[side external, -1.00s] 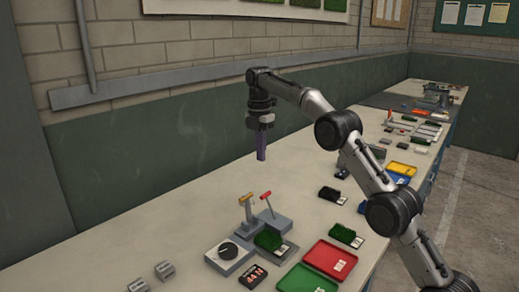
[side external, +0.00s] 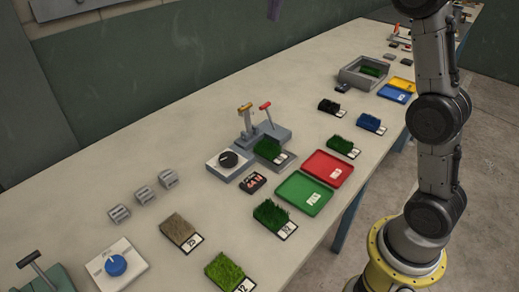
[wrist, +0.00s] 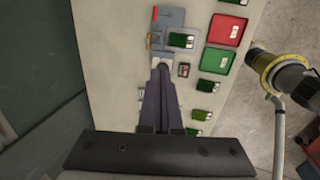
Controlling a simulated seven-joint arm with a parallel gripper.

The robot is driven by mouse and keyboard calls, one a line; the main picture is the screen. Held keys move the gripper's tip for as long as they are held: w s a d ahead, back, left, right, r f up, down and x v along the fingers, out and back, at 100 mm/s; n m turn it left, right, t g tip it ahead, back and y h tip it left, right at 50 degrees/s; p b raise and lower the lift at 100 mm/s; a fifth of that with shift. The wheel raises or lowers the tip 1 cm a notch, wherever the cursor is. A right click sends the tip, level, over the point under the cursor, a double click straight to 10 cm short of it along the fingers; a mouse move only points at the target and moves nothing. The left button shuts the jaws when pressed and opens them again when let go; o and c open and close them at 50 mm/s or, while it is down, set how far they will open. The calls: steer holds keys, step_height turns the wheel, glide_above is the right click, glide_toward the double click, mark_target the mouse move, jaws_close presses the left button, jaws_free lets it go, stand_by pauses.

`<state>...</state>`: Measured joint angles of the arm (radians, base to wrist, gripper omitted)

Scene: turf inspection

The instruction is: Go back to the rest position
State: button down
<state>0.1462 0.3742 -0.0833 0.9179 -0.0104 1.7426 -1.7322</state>
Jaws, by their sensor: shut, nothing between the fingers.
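My gripper (wrist: 162,70) points down over the bench in the wrist view, its long purple fingers together with nothing between them. In the side view only the lower end of my gripper (side external: 274,9) shows at the top edge. It hangs in the air, apart from everything on the bench (side external: 120,175). Most of my wrist and upper arm is cut off by the side picture's top edge.
Below stand a two-lever fixture (side external: 262,132) with a turf sample, a dial box (side external: 230,162), a red tray (side external: 328,168) and a green tray (side external: 303,193). Several turf samples, a grey open box (side external: 372,76) and a blue-knob box (side external: 115,265) also stand there. The wall-side strip is clear.

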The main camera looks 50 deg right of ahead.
steer(key=s+a+m+t, duration=0.1)
steer(key=s+a+m, duration=0.2)
steer(key=s, duration=0.6)
steer(key=s+a+m+t, duration=0.1)
steer(key=s+a+m, duration=0.1)
steer(key=s, duration=0.7)
steer(key=s+a+f+m, duration=0.1)
steer(key=s+f+m, duration=0.4)
steer(key=f, duration=0.4)
steer(key=s+f+m+t, duration=0.1)
steer(key=s+f+m, duration=0.4)
steer(key=f+m, duration=0.3)
steer(key=shift+a+f, duration=0.4)
steer(key=shift+f, duration=0.2)
